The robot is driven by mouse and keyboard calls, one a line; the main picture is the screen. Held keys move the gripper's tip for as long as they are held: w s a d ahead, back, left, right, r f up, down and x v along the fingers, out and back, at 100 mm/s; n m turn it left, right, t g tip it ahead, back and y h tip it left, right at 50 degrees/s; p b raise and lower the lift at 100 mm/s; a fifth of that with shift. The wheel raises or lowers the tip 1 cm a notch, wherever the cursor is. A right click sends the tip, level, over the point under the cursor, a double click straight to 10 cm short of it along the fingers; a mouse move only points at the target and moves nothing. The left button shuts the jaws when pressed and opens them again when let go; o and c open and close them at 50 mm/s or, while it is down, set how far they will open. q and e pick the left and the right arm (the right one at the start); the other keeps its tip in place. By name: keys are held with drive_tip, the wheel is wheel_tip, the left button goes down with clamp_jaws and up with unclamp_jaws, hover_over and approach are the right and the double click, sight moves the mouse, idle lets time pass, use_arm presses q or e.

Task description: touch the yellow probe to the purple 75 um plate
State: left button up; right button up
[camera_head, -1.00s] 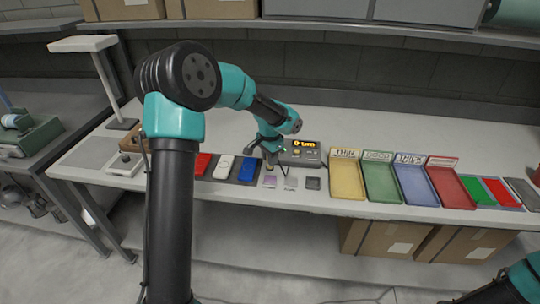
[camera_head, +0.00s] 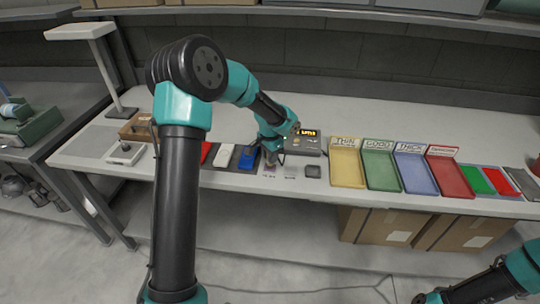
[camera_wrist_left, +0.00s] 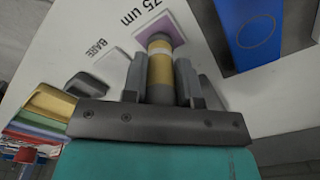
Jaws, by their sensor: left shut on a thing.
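My left gripper (camera_head: 271,161) is shut on the yellow probe, low over the front of the bench. In the left wrist view the probe (camera_wrist_left: 159,67) is a yellow cylinder with a pale band, held between the two dark fingers. Its far end overlaps the purple plate (camera_wrist_left: 176,24), which lies by the printed "75 um" label. I cannot tell whether the tip touches the plate. In the head view the gripper mostly covers the plate. My right gripper (camera_head: 419,298) is only partly in view at the bottom edge, and its jaws are unclear.
A grey gauge (camera_head: 304,143) with a lit display stands just behind the gripper. Blue (camera_head: 248,158) and white (camera_head: 224,155) blocks lie left.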

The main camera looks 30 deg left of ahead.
use_arm(q)
drive_tip(key=shift+f, duration=0.6)
idle(2.1)
drive_tip(key=shift+r, duration=0.1)
drive_tip(key=shift+r, duration=3.5)
drive_tip(key=shift+d, duration=0.1)
